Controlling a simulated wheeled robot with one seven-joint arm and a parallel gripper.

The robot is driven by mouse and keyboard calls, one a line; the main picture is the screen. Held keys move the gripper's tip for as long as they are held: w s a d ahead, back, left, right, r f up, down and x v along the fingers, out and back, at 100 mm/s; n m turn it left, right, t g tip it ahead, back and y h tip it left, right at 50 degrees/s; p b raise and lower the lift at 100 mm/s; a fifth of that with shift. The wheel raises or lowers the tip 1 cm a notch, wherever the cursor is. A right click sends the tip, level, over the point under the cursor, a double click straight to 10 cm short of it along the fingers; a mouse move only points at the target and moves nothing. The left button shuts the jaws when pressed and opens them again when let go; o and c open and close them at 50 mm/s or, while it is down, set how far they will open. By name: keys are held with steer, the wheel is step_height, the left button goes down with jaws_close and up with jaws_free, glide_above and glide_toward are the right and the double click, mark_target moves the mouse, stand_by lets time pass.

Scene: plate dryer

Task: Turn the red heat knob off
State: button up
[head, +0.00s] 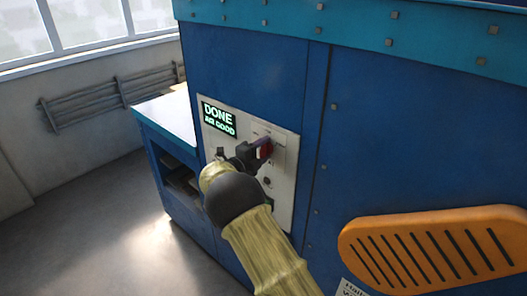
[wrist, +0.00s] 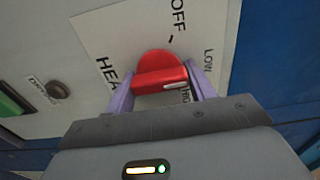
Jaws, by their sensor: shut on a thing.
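The red heat knob (wrist: 158,62) is on a pale label plate (wrist: 100,30) in the wrist view. Its grip bar lies roughly level in the picture, with a white mark toward its right end. "OFF" is printed above it, "LOW" to its right and "HEAT" to its left; another word at lower right is partly hidden. My gripper (wrist: 160,82) is shut on the knob, with one purple finger at each end of the bar.
A display (head: 219,119) above left of the knob reads "DONE" over a smaller line. The wrist view shows a dark round button (wrist: 58,89) and a green part (wrist: 12,101) at left. An orange slotted vent (head: 430,255) sticks out at lower right. Open floor (head: 90,230) lies left.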

steer(key=shift+n, duration=0.4)
steer(key=shift+n+b, duration=0.65)
steer(key=shift+n, duration=0.35)
steer(key=n, duration=0.2)
steer(key=shift+n, duration=0.3)
steer(key=n, duration=0.3)
steer(key=shift+r+n, duration=0.1)
steer(key=shift+n, duration=0.2)
steer(key=shift+n+p, duration=0.35)
steer(key=shift+n, duration=1.05)
steer(key=o, duration=1)
steer(key=shift+a, duration=0.15)
